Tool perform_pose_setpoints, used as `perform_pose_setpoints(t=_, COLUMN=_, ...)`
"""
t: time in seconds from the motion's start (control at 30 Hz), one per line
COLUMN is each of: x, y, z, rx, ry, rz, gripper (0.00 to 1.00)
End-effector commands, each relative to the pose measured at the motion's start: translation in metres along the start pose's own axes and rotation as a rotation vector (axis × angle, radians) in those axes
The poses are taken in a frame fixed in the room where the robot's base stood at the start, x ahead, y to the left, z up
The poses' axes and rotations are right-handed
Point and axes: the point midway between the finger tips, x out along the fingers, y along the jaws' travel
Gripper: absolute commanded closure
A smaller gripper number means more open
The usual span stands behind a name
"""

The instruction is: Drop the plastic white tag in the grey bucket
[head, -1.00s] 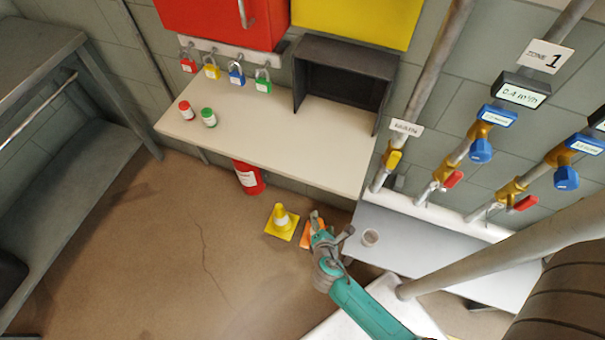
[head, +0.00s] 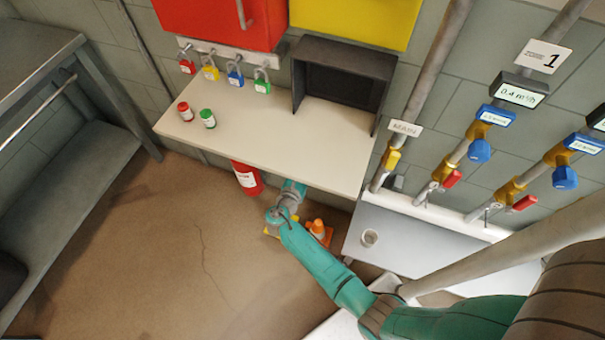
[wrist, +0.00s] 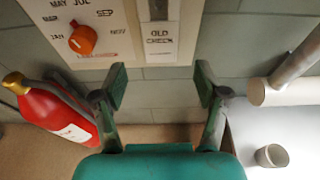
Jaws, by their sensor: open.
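In the wrist view, a white panel (wrist: 105,48) carries month lettering and an orange knob (wrist: 83,40). A white rectangular piece lettered "OLD CHECK" (wrist: 161,42) sits at its right part; I cannot tell whether this is the plastic tag. My gripper (wrist: 160,85) is open and empty, its fingers spread just below the panel's lower edge in the picture. In the head view the fingers are hidden by the tabletop.
A red fire extinguisher (head: 246,177) stands left of my gripper, close in the wrist view (wrist: 58,108). The beige tabletop (head: 270,135) overhangs my wrist. An orange cone (head: 318,230) stands beside my arm. Pipes and valves line the wall at right. The floor at left is clear.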

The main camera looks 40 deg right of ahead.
Motion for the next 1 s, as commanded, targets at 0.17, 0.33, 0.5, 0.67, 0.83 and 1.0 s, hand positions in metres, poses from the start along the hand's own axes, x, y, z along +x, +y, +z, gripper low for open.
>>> perform_pose_setpoints(t=0.17, x=0.019, y=0.0, z=0.0, rx=0.001, ry=0.001, rz=-0.002, gripper=0.27)
perform_pose_setpoints(t=0.33, x=0.037, y=0.0, z=0.0, rx=0.001, ry=0.0, rz=-0.002, gripper=0.27)
perform_pose_setpoints(t=0.5, x=0.054, y=0.0, z=0.0, rx=0.002, ry=0.001, rz=-0.002, gripper=0.27)
perform_pose_setpoints(t=0.67, x=0.071, y=0.0, z=0.001, rx=0.002, ry=0.0, rz=-0.002, gripper=0.27)
perform_pose_setpoints(t=0.83, x=0.085, y=0.0, z=0.0, rx=0.001, ry=0.001, rz=-0.001, gripper=0.27)
perform_pose_setpoints(t=1.0, x=0.095, y=0.0, z=0.0, rx=0.002, ry=0.001, rz=-0.001, gripper=0.27)
